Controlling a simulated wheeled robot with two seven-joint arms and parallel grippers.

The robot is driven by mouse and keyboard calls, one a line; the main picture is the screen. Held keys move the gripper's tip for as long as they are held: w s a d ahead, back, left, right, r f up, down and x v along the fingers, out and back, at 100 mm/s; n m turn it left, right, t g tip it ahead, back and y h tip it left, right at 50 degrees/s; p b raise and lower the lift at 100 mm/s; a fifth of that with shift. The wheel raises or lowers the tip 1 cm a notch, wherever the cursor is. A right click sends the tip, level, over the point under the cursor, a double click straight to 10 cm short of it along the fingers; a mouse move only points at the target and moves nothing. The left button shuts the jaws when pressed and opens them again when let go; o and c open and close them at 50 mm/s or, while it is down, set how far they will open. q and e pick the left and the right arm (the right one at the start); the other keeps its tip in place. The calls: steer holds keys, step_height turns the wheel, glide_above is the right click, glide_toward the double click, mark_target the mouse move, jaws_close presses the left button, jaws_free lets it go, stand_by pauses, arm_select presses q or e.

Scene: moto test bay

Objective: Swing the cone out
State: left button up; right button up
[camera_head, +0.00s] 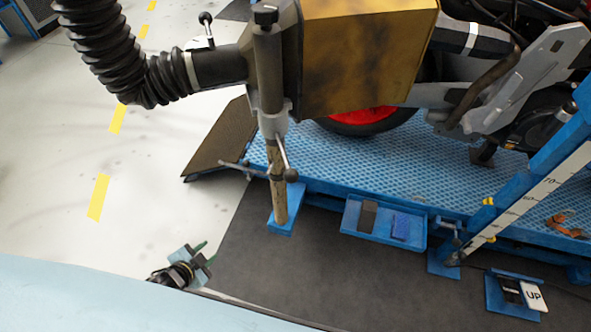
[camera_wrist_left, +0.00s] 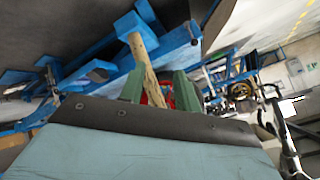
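The cone (camera_head: 365,55) is a gold, smoke-stained box-shaped hood at the top middle of the head view, joined to a black ribbed hose (camera_head: 110,50). It hangs on an upright post (camera_head: 270,80) in front of the motorcycle's red-rimmed wheel (camera_head: 365,118). A crossbar with dark knobs (camera_head: 257,172) sits low on the post. My left gripper (camera_head: 204,253) is below and left of the post's foot, apart from it. In the left wrist view its green fingers (camera_wrist_left: 158,88) are spread and empty, with the worn post (camera_wrist_left: 145,68) beyond them. My right gripper is not in view.
The blue lift platform (camera_head: 340,165) carries the motorcycle. A blue tray (camera_head: 383,222) with two small blocks hangs on its near edge. A blue scale post (camera_head: 520,190) and an "UP" pedal (camera_head: 535,297) are at the right. Pale floor (camera_head: 60,160) is open at the left.

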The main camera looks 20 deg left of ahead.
arm_select(q)
steer(key=w+d+r+m+t+h+b, duration=0.2)
steer(key=w+r+m+t+h+b, duration=0.15)
steer(key=w+r+m, duration=0.45)
steer(key=d+r+m+h+b, duration=0.3)
steer(key=d+r+m+h, duration=0.2)
steer(key=r, duration=0.4)
steer(key=d+r+m+h+b, duration=0.2)
steer(key=d+r+m+h, duration=0.3)
steer(key=r, duration=0.5)
steer(key=f+x, duration=0.1)
steer(key=x, duration=1.2)
steer(key=shift+w+d+f+m+g+y, duration=0.15)
steer(key=shift+w+f+m+g+y, duration=0.05)
steer(key=shift+w+m+g+y, duration=0.2)
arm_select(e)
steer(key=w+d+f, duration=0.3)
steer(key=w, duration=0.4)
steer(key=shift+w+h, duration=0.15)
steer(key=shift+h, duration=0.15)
arm_select(q)
steer(key=shift+c, duration=0.4)
jaws_close()
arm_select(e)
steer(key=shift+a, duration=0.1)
